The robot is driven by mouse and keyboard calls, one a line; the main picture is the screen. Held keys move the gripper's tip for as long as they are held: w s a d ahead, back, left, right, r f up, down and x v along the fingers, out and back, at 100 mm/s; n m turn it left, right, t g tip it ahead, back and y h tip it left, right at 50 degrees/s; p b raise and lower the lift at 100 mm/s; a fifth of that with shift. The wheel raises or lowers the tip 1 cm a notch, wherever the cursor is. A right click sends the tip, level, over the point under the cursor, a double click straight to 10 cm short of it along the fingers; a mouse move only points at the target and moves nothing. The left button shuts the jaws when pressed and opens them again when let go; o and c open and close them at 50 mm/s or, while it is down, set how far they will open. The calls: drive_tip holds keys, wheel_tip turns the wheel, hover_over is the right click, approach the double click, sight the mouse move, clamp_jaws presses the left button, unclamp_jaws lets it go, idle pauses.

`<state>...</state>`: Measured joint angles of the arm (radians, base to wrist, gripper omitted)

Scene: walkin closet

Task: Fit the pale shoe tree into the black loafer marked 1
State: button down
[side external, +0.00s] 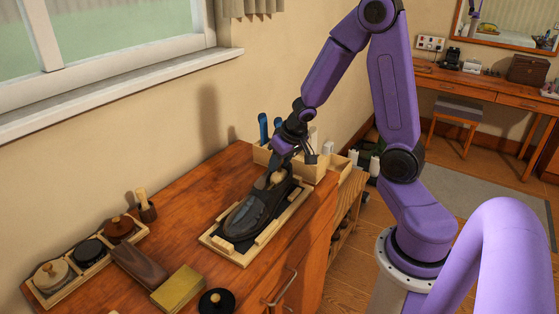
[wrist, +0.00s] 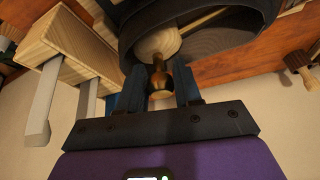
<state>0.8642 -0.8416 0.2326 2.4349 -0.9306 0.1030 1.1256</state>
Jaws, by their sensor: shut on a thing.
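The black loafer (side external: 248,212) sits in a pale wooden frame on the dresser top, toe toward the near left. I cannot read a number on it. My gripper (side external: 277,172) is over the heel end, pointing down. In the wrist view my gripper (wrist: 160,84) is shut on the brass knob (wrist: 160,66) of the pale shoe tree (wrist: 158,43). The shoe tree's pale wooden heel and a thin rod lie within the opening of the loafer (wrist: 238,38). Its front end is hidden inside the shoe, so I cannot tell how deep it sits.
A pale wooden box (side external: 306,167) with blue-handled tools stands just behind the gripper. At the left are a tray of round tins (side external: 88,252), a dark brush (side external: 139,267), a yellow block (side external: 178,289) and a black lidded tin (side external: 217,301). The wall and window border the back.

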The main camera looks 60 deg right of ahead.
drive_tip(key=c, duration=0.7)
unclamp_jaws()
drive_tip(key=shift+d, duration=0.1)
